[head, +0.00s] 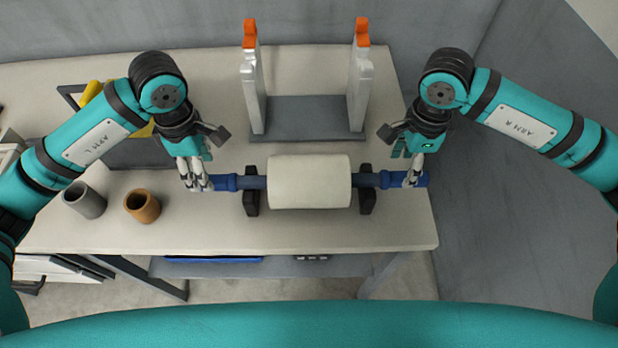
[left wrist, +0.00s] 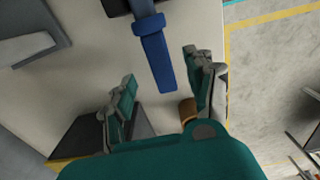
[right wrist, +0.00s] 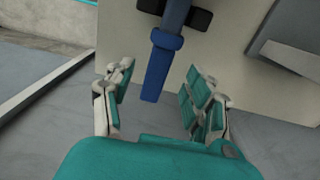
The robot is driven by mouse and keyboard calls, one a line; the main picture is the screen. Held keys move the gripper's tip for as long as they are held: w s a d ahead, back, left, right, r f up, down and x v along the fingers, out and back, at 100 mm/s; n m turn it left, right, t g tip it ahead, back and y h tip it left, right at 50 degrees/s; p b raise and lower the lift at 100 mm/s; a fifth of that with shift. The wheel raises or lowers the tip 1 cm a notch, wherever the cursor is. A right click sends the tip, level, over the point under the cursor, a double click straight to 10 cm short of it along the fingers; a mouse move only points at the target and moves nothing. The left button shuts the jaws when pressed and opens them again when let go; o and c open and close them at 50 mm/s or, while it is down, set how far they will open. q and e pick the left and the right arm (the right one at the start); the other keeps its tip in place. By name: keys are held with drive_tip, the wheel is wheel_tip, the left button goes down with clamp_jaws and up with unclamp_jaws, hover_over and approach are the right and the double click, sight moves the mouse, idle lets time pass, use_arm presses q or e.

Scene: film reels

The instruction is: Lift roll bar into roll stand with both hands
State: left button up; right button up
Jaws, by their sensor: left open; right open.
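The roll bar, a dark bar with blue end grips (head: 225,183) and a thick cream roll (head: 309,182) in its middle, lies level across two black rests (head: 251,200). The roll stand (head: 305,112) is behind it, with a grey base and two pale uprights tipped in orange. My left gripper (head: 197,185) is open at the left end of the bar. In the left wrist view the blue left grip (left wrist: 158,62) points between its spread fingers. My right gripper (head: 413,180) is open at the right end. The blue right grip (right wrist: 158,70) lies between its spread fingers.
A grey cup (head: 85,201) and an orange-brown cup (head: 142,206) stand on the table (head: 300,235) at left. A dark tray with yellow items is behind my left arm.

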sight(400, 175)
use_arm(q)
drive_tip(key=shift+f, duration=2.5)
use_arm(e)
drive_tip(key=shift+f, duration=2.45)
use_arm(q)
drive_tip(key=shift+c, duration=0.4)
use_arm(e)
drive_tip(key=shift+c, duration=0.4)
use_arm(q)
clamp_jaws()
use_arm(e)
clamp_jaws()
use_arm(q)
drive_tip(key=shift+r, duration=0.15)
use_arm(e)
drive_tip(key=shift+r, duration=0.1)
